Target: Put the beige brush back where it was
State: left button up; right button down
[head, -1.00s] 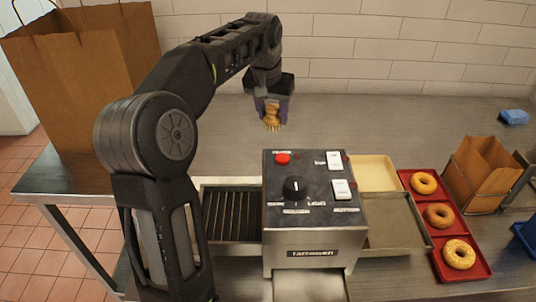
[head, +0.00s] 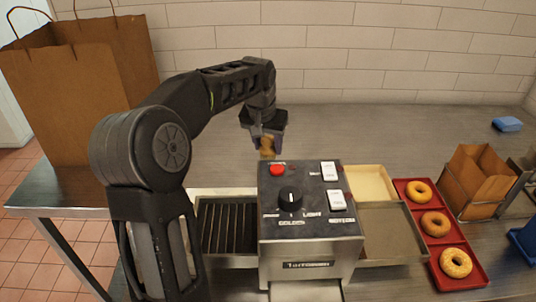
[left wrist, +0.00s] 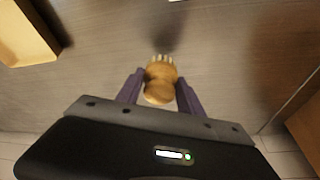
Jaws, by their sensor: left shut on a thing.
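The beige brush (head: 267,146) is in my left gripper (head: 267,140), behind the toaster in the head view. In the left wrist view the brush (left wrist: 160,82) sits between the two purple fingers of the gripper (left wrist: 160,92), with its pale bristles pointing away from the palm. The gripper is shut on it. The brush appears held above the steel table (left wrist: 225,60), with a dark shadow beyond the bristles. In the head view the toaster's top edge lies close below the brush. My right gripper is not in view.
The toaster (head: 305,225) has a rack (head: 229,225) on its left and a cream tray (head: 370,182) on its right. Red trays (head: 448,225) hold donuts. A paper bag (head: 85,90) stands back left, a smaller one (head: 477,182) at right. The table behind is mostly clear.

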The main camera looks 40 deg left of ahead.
aim_at(267, 149)
pick_arm(q)
jog(key=shift+f, duration=1.8)
jog(key=shift+f, duration=0.2)
jog(key=o, duration=1.3)
jog(key=shift+r, duration=0.2)
jog(key=shift+s+r, duration=0.1)
jog(key=shift+r, duration=0.45)
jog(key=v, duration=1.1)
jog(key=shift+s, duration=0.1)
